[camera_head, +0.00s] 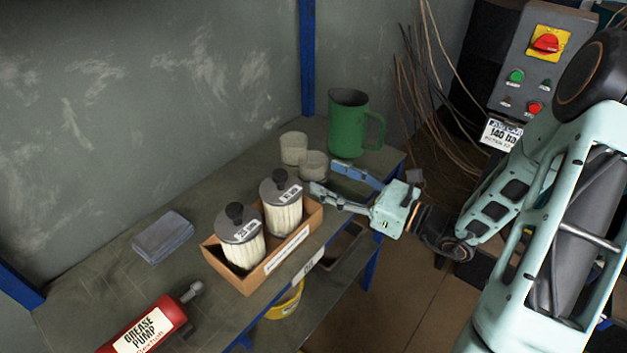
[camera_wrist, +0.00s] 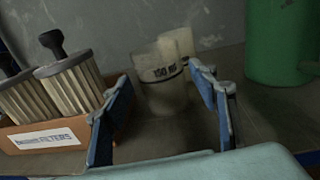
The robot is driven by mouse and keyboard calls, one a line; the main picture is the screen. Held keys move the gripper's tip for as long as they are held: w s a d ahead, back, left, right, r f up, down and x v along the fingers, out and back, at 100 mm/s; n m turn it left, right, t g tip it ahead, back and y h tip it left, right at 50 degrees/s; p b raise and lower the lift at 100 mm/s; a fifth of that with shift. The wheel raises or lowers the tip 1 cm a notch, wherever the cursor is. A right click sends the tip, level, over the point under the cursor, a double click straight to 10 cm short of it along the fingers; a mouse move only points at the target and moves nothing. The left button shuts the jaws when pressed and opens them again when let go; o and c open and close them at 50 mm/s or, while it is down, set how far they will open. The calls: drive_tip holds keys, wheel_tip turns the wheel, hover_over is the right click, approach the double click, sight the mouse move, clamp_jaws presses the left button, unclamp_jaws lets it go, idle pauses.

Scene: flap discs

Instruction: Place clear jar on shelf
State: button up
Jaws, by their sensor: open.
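Two small clear, cloudy jars stand upright on the shelf's top surface. The nearer jar (camera_head: 313,166) shows in the wrist view (camera_wrist: 163,88) with dark "150" lettering on its side. The farther jar (camera_head: 293,148) stands close behind it and is partly hidden in the wrist view (camera_wrist: 178,43). My gripper (camera_head: 324,179) is open and empty, its two blue fingers pointing at the nearer jar. In the wrist view the fingertips (camera_wrist: 161,80) lie on either side of that jar, which seems to be just beyond them. The shelf top (camera_head: 185,205) has a lower level beneath it.
A cardboard box (camera_head: 250,284) with two filters stands close left of my gripper. A green jug (camera_head: 347,125) stands behind to the right. A yellow object (camera_head: 285,303) is on the lower level.

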sight(311, 158)
drive_tip(key=shift+b+x, duration=0.8)
drive_tip(key=shift+x, duration=2)
drive_tip(key=shift+f, duration=0.15)
drive_tip(key=shift+c, duration=0.3)
drive_tip(key=c, duration=1)
wheel_tip(311, 158, up, 4)
drive_tip(key=shift+s+f+p, duration=0.1)
drive_tip(key=shift+s+p, duration=0.05)
drive_tip(key=shift+p, duration=0.75)
drive_tip(key=s+d+r+p, duration=0.4)
drive_tip(key=s+r+p, duration=0.5)
drive_tip(key=s+p, duration=0.4)
drive_tip(key=p, duration=0.5)
